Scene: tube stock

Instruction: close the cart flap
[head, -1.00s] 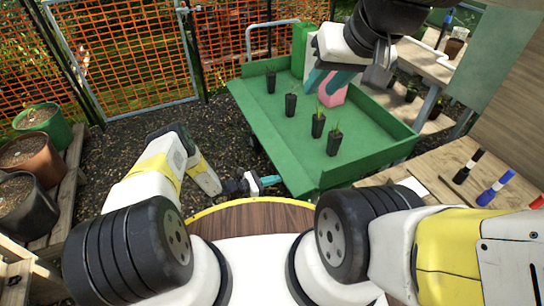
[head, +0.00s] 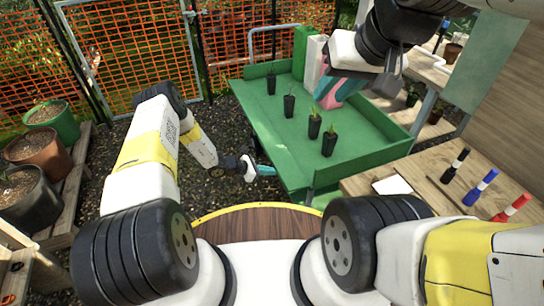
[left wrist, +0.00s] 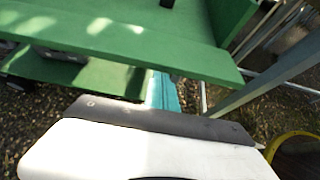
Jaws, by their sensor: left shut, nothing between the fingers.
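The green cart (head: 362,165) stands in front of me, with raised walls at its back and near ends. Its flap (head: 262,138) seems to be the long green panel on the left side, lying outward with no upright wall there; its exact angle is hard to tell. My left gripper (head: 265,170) is shut and empty, low beside the flap's near end. In the left wrist view its teal fingertips (left wrist: 163,92) are just under a green cart edge (left wrist: 130,40); I cannot tell whether they touch. My right gripper (head: 338,85) is over the cart beside a pink object (head: 332,98).
Several seedlings in black pots (head: 329,145) stand in the cart. A wooden bench (head: 410,180) with markers (head: 481,187) is at the right. Large pots (head: 38,148) stand at the left, and an orange mesh fence (head: 120,70) is behind. Gravel lies left of the cart.

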